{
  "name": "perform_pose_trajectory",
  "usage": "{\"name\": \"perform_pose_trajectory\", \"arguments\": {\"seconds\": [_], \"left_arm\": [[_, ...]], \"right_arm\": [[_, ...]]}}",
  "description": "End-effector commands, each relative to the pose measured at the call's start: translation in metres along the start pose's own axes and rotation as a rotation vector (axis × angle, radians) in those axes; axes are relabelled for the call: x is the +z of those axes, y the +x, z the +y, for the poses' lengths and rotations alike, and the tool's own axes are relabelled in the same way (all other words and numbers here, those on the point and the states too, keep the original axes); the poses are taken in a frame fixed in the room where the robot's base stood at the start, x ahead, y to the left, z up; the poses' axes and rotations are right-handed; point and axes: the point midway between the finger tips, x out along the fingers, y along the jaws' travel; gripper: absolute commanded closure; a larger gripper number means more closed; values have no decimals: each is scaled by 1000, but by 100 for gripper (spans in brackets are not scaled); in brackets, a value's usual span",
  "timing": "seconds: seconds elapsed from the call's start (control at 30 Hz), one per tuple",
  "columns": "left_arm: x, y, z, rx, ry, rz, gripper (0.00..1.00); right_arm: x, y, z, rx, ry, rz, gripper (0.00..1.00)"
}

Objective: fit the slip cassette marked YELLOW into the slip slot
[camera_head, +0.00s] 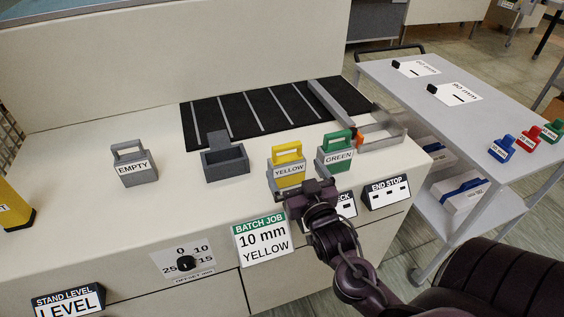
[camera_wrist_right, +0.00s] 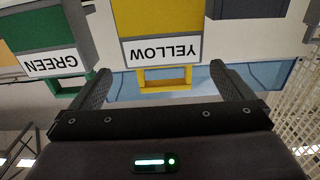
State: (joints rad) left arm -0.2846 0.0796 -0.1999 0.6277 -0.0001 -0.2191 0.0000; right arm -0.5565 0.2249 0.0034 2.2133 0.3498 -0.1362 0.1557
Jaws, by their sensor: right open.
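The yellow-handled cassette (camera_head: 289,169) labelled YELLOW stands upright on the pale counter. In the right wrist view the YELLOW cassette (camera_wrist_right: 161,47) shows upside down. My right gripper (camera_head: 311,190) is just in front of it in the head view. In the wrist view its two open fingers (camera_wrist_right: 160,72) stand apart on either side of the yellow handle, with nothing gripped; I cannot tell if they touch it. A dark grey open-topped holder (camera_head: 226,163) with a raised back stands to the left, empty; it may be the slip slot. My left gripper is not in view.
A green cassette (camera_head: 336,156) stands close to the right of the yellow one. A grey EMPTY cassette (camera_head: 135,168) stands at the left. A black striped bed (camera_head: 262,112) lies behind. A BATCH JOB card (camera_head: 262,240) reads 10 mm YELLOW. A trolley (camera_head: 470,115) stands right.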

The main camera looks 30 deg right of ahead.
Motion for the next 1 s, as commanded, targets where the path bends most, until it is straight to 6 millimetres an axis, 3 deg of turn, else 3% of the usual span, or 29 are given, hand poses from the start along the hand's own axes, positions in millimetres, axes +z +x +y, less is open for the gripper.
{"name": "perform_pose_trajectory", "arguments": {"seconds": [0.3,0.6,0.9,1.0], "left_arm": [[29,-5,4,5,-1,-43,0],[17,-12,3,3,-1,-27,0],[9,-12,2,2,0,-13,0],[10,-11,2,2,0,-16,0]], "right_arm": [[-2,31,-1,0,-1,1,0],[-3,71,-4,0,-1,1,0],[-2,76,-4,-1,-1,-1,0],[-2,76,-4,0,-1,-1,12]]}}
